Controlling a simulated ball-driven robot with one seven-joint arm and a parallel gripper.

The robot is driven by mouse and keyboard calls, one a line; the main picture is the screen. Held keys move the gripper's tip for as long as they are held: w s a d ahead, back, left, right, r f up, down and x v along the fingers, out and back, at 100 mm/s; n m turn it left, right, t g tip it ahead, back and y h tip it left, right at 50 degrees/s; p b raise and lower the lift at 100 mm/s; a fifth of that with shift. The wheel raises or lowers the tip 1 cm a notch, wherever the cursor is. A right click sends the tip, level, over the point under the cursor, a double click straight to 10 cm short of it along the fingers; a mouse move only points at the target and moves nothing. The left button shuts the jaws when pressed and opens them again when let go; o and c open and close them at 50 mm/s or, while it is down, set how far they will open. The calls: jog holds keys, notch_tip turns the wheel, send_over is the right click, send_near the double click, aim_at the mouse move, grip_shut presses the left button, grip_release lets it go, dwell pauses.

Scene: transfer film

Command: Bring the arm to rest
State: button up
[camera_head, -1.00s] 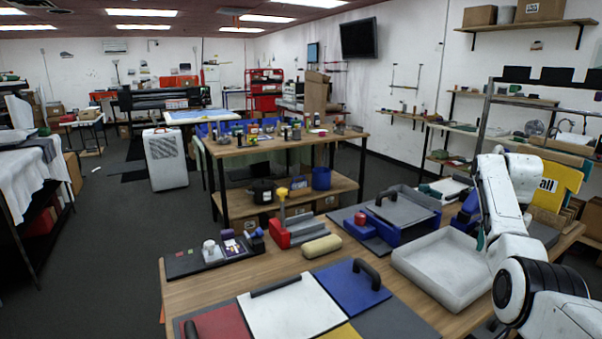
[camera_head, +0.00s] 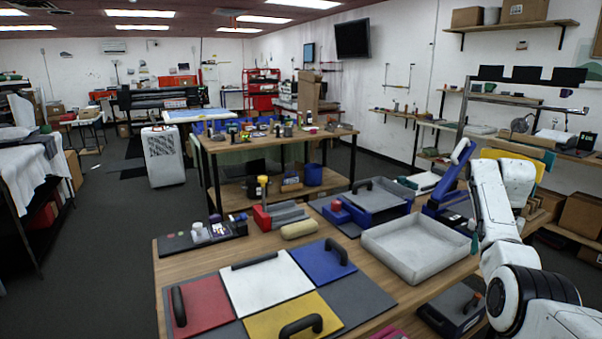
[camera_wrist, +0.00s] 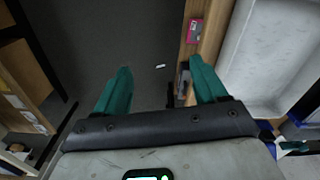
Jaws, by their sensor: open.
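My gripper (camera_wrist: 160,88) shows in the wrist view with its two teal fingers wide apart and nothing between them. It points down over the dark floor, beside the edge of the wooden table (camera_wrist: 208,42). In the head view my white arm (camera_head: 495,205) is bent at the right, beside the table's right side. A small teal part of the gripper (camera_head: 473,227) shows there next to the grey tray; the rest is hidden by the arm.
The grey tray (camera_head: 408,237) lies close to the arm, with a blue-framed screen press (camera_head: 370,205) behind it. Red (camera_head: 203,300), white and yellow boards lie at the front. Shelves and boxes (camera_head: 582,212) stand at the right. Open floor (camera_head: 95,250) lies left.

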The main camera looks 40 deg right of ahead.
jog(key=w+a+f+n, duration=0.2)
jog(key=a+f+n, duration=0.2)
jog(key=a+f, duration=0.85)
jog(key=w+a+f+n, duration=0.1)
jog(key=a+f+n, duration=0.3)
jog(key=a+f, duration=0.8)
jog(key=s+a+f+n, duration=0.1)
jog(key=s+a+n, duration=0.45)
jog(key=a, duration=0.95)
jog(key=s+a+r+n+t, duration=0.1)
jog(key=s+a+r+n, duration=0.1)
jog(key=s+a, duration=0.7)
jog(key=s, duration=0.4)
jog(key=shift+s+a+r+n, duration=0.15)
jog(key=shift+s+a+n, duration=0.05)
jog(key=shift+n, duration=0.15)
jog(key=shift+c, duration=0.4)
